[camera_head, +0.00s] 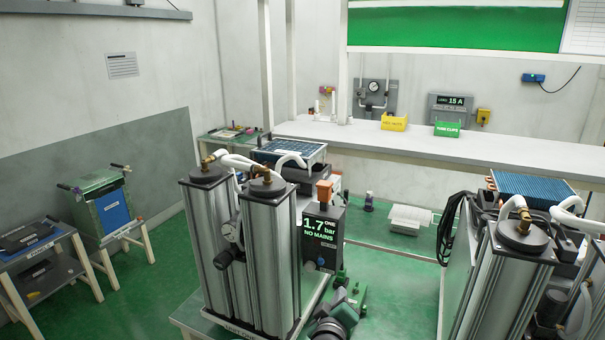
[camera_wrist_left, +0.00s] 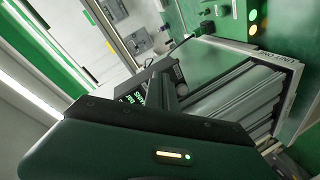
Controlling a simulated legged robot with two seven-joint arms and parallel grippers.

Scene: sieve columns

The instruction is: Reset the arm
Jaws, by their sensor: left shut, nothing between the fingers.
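My left gripper (camera_head: 348,306) is low in the middle of the head view, at the right front of the near sieve column unit. In the left wrist view its dark green housing fills the bottom, and its dark fingers (camera_wrist_left: 168,92) are shut with nothing between them. The near unit has tall grey columns (camera_head: 267,255) with black caps and brass fittings. Its dark display (camera_head: 321,238) reads 1.7 bar, NO MAINS. The columns (camera_wrist_left: 225,95) also show beyond the fingers in the left wrist view. My right gripper is not in view.
A second column unit (camera_head: 503,285) stands at the right, with a black cable coil (camera_head: 450,225) on its side. A white bench (camera_head: 500,153) along the back holds a yellow bin (camera_head: 394,123) and a green bin (camera_head: 447,130). Green floor (camera_head: 390,262) is open between the units.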

